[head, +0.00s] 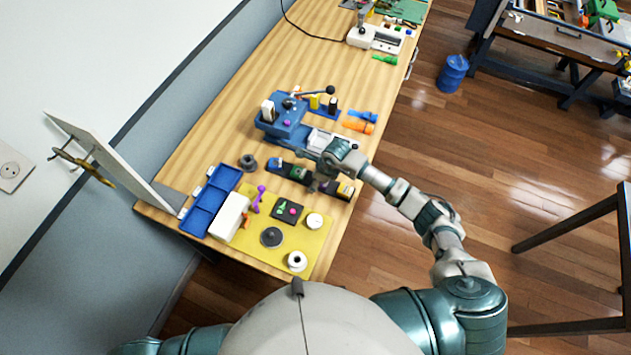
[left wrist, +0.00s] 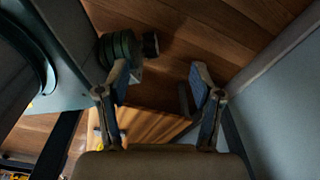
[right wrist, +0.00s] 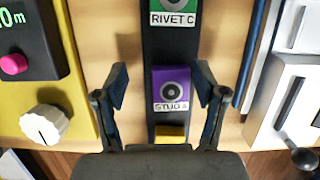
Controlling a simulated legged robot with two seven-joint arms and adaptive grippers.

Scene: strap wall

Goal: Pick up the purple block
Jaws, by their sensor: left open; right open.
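The purple block (right wrist: 171,84) carries a white label reading "STUD A" and sits in a dark rack (right wrist: 160,45). In the right wrist view it lies between my right gripper's (right wrist: 163,82) spread fingers, slightly nearer the right one; contact is not visible. In the head view my right gripper (head: 319,183) is over the rack (head: 284,168) and largely hides the purple block. My left gripper (left wrist: 158,75) is open and empty in its wrist view, with floor and a table edge beyond; the head view does not show it.
In the rack, a green block (right wrist: 176,10) labelled "RIVET C" and a yellow block (right wrist: 170,132) flank the purple one. A yellow mat (head: 313,240) with several items and blue bins (head: 202,218) are nearer me. A blue machine (head: 283,122) stands beyond the rack.

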